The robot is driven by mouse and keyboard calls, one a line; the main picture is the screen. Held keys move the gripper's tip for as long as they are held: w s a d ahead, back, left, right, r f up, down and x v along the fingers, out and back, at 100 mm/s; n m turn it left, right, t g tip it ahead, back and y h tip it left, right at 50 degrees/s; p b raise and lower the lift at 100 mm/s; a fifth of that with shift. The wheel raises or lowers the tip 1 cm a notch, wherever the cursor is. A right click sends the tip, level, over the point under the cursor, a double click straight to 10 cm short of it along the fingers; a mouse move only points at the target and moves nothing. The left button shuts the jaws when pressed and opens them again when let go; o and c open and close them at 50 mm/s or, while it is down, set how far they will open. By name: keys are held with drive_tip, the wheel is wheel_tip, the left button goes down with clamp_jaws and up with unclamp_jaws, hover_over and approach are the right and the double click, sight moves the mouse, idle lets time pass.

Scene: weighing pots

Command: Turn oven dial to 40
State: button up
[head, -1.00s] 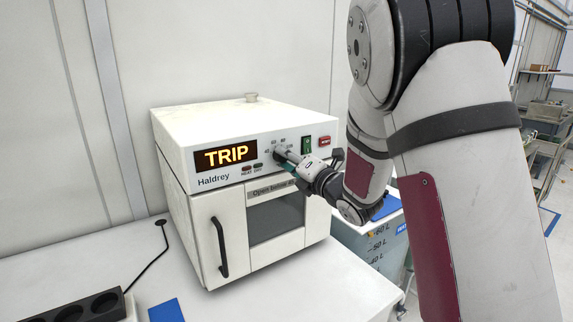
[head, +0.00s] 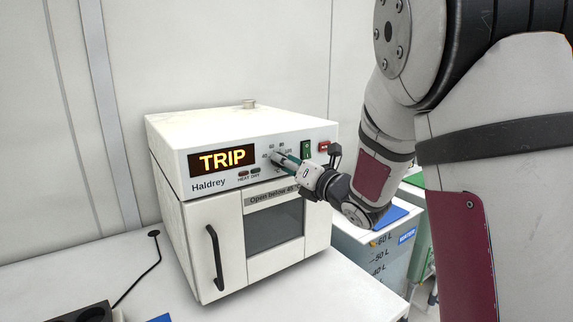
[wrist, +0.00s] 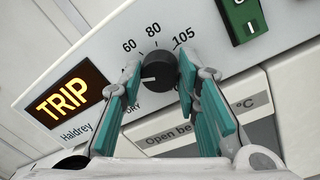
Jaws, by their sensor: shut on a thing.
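The white Haldrey oven (head: 225,126) stands on a pale bench, its display (head: 222,161) reading TRIP. Its round black dial (wrist: 158,70) is on the front panel, with 60, 80 and 105 legible around it in the wrist view. A pale mark seems to lie on the dial's lower left; the 40 marking is not legible there. My gripper (wrist: 158,78) is shut on the dial, one teal-padded finger on each side. In the head view my gripper (head: 281,160) reaches in from the right and largely covers the dial.
A green switch (head: 306,150) and a red switch (head: 324,147) sit right of the dial. The shut oven door has a black handle (head: 215,258). A graduated water tank (head: 365,252) stands right of the bench. A black socket strip (head: 85,313) is at front left.

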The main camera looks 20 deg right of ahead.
drive_tip(key=shift+f, duration=0.15)
drive_tip(key=o, duration=1.2)
drive_tip(key=shift+c, duration=0.2)
drive_tip(key=v, duration=1.2)
